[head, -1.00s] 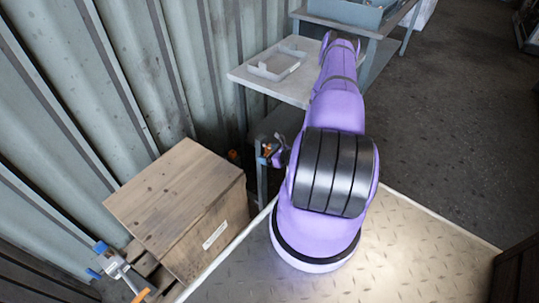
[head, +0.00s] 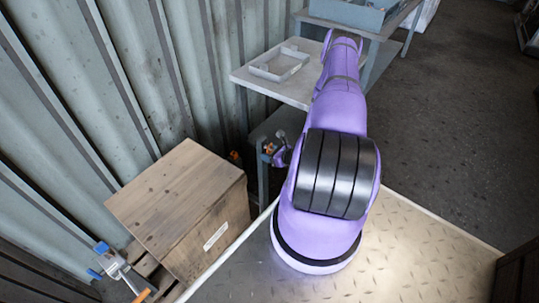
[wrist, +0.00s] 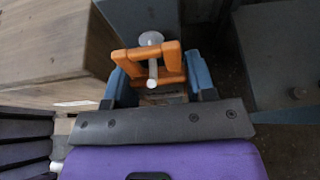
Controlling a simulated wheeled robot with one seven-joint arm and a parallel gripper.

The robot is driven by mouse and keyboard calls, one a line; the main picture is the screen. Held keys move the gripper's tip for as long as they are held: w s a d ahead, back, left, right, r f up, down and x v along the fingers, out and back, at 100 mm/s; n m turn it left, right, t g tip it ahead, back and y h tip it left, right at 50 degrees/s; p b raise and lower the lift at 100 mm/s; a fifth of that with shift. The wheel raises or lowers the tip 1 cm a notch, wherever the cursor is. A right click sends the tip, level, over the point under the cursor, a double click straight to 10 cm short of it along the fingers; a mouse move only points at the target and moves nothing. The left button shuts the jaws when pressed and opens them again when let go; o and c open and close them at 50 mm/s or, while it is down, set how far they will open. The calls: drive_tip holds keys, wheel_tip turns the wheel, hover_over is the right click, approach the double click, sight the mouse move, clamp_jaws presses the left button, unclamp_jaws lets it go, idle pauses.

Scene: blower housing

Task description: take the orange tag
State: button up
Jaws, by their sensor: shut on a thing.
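The orange tag (wrist: 172,62) is an open, frame-like piece between the two blue fingers of my gripper (wrist: 157,68) in the wrist view. My gripper is shut on it. A pale pin (wrist: 152,70) with a round, light head (wrist: 151,38) shows at the tag's opening; I cannot tell whether the tag still hangs on it. In the head view, my gripper is small and partly hidden beside the purple arm, with a bit of orange (head: 268,149) at its end, low beside the grey table.
A wooden crate (head: 178,195) stands to the left of my gripper. A grey table (head: 245,78) with a shallow tray (head: 279,64) stands behind, against the corrugated wall (head: 150,80). A blue and orange tool-like item (head: 115,265) is at lower left. Open floor (head: 450,110) lies right.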

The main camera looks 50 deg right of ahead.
drive_tip(key=shift+s+d, duration=0.2)
drive_tip(key=shift+s, duration=2.75)
drive_tip(key=s, duration=0.8)
drive_tip(key=shift+d, duration=0.35)
